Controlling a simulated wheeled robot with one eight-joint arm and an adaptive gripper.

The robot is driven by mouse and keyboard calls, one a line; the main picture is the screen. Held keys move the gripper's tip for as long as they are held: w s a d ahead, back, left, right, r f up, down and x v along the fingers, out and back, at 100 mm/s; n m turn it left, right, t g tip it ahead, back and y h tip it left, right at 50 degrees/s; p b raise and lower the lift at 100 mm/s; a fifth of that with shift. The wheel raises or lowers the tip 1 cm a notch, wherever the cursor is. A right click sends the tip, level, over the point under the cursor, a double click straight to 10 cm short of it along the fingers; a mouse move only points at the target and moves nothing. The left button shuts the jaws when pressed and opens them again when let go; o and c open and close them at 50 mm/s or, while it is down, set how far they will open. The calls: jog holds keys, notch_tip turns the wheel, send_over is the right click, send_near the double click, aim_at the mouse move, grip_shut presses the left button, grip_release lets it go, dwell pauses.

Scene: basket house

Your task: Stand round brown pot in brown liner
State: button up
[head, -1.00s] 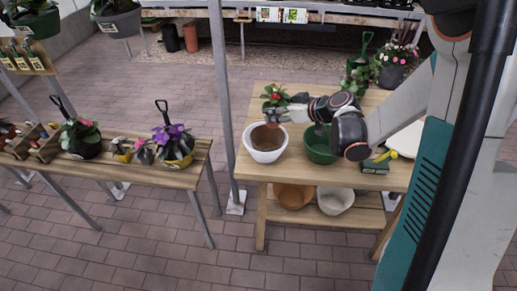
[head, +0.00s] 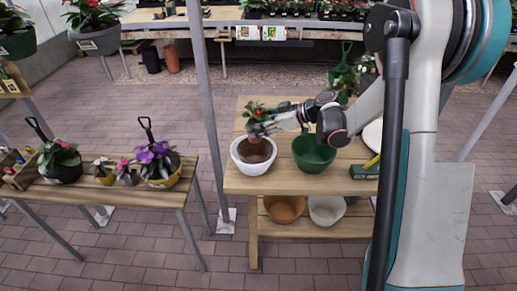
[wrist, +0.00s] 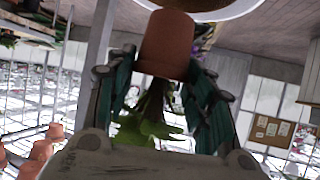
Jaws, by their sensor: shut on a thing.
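My gripper (head: 262,131) reaches in from the right over the white bowl (head: 253,168) on the wooden table. The brown liner (head: 242,151) shows inside that bowl. In the wrist view, my gripper (wrist: 164,68) is shut on the round brown pot (wrist: 168,42), a small terracotta pot between its fingertips. Green leaves (wrist: 145,128) hang between the fingers, on the palm side of the pot. The white bowl's rim (wrist: 235,13) lies just beyond the pot. In the head view, the pot (head: 257,149) overlaps the liner; I cannot tell if they touch.
A green bowl (head: 314,153) stands right of the white bowl, under my arm. A red-flowered plant (head: 255,112) shows at my gripper's far side. A brown bowl (head: 284,209) and whitish pot (head: 326,210) sit on the lower shelf. A grey post (head: 206,110) stands left.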

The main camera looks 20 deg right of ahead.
notch_tip(320, 180, down, 8)
jog(key=shift+f+b, duration=0.25)
jog(key=shift+b, duration=0.95)
jog(key=shift+r, duration=0.1)
jog(key=shift+s+f+b, duration=0.1)
jog(key=shift+f+b, duration=0.35)
jog(key=shift+f, duration=0.1)
jog(key=shift+f, duration=0.15)
jog(key=o, duration=1.2)
jog(key=shift+c, duration=0.2)
